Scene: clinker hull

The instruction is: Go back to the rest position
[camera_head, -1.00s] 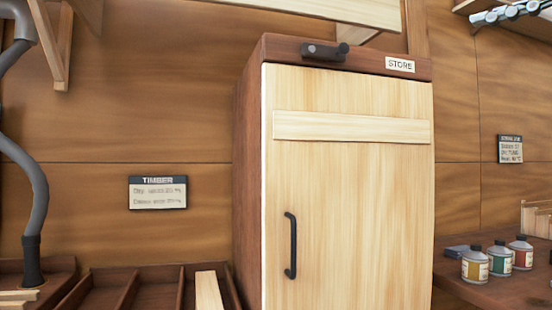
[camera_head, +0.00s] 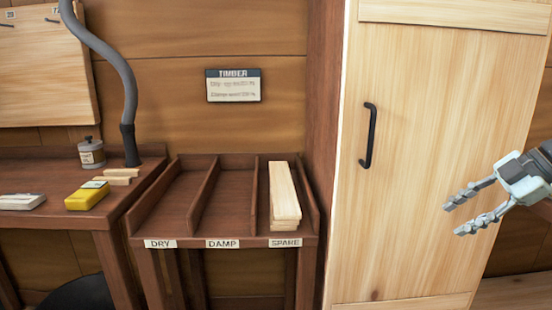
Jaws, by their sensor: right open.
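My right gripper (camera_head: 456,217) comes in from the right edge. Its two ridged fingers are apart with nothing between them, so it is open and empty. It shows in front of the lower right part of the pale wooden store cabinet door (camera_head: 430,150), to the right of the black door handle (camera_head: 369,136). The door looks shut. My left gripper is outside the view.
A timber rack (camera_head: 180,200) with bays labelled DRY, DAMP and SPARE stands left of the cabinet. Pale planks (camera_head: 284,195) lie in the SPARE bay. A bench (camera_head: 60,222) at far left holds a yellow tool (camera_head: 87,195), a jar (camera_head: 91,154) and a hose (camera_head: 129,100).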

